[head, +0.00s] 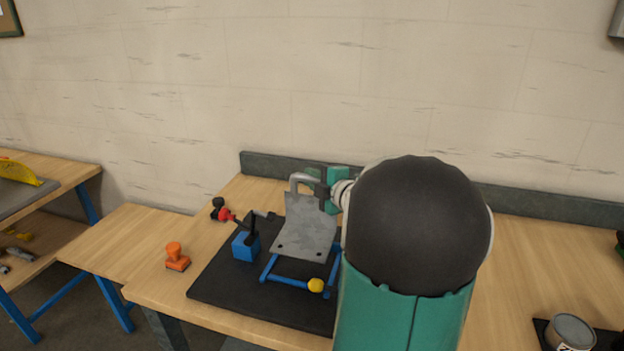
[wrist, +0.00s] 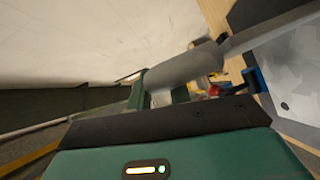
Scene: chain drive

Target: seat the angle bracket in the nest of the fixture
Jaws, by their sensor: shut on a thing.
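The angle bracket (head: 303,228) is a grey metal plate with small holes and a bent grey handle at its top. My gripper (head: 322,187) is shut on that handle, at the plate's upper right. In the wrist view the thick grey handle (wrist: 185,66) lies across my jaws, and part of the plate (wrist: 292,95) shows at the right. The fixture has a blue bar frame (head: 284,282) with a yellow knob, and a blue block (head: 246,246) with a black clamp lever. The tilted plate hides the nest, and I cannot tell whether it touches the fixture.
A black mat (head: 213,286) lies under the fixture on the wooden bench. An orange stamp-like object (head: 177,257) stands left of the mat. A red and black tool (head: 222,211) lies behind it. A can (head: 570,332) stands at the far right. A low back edge borders the wall.

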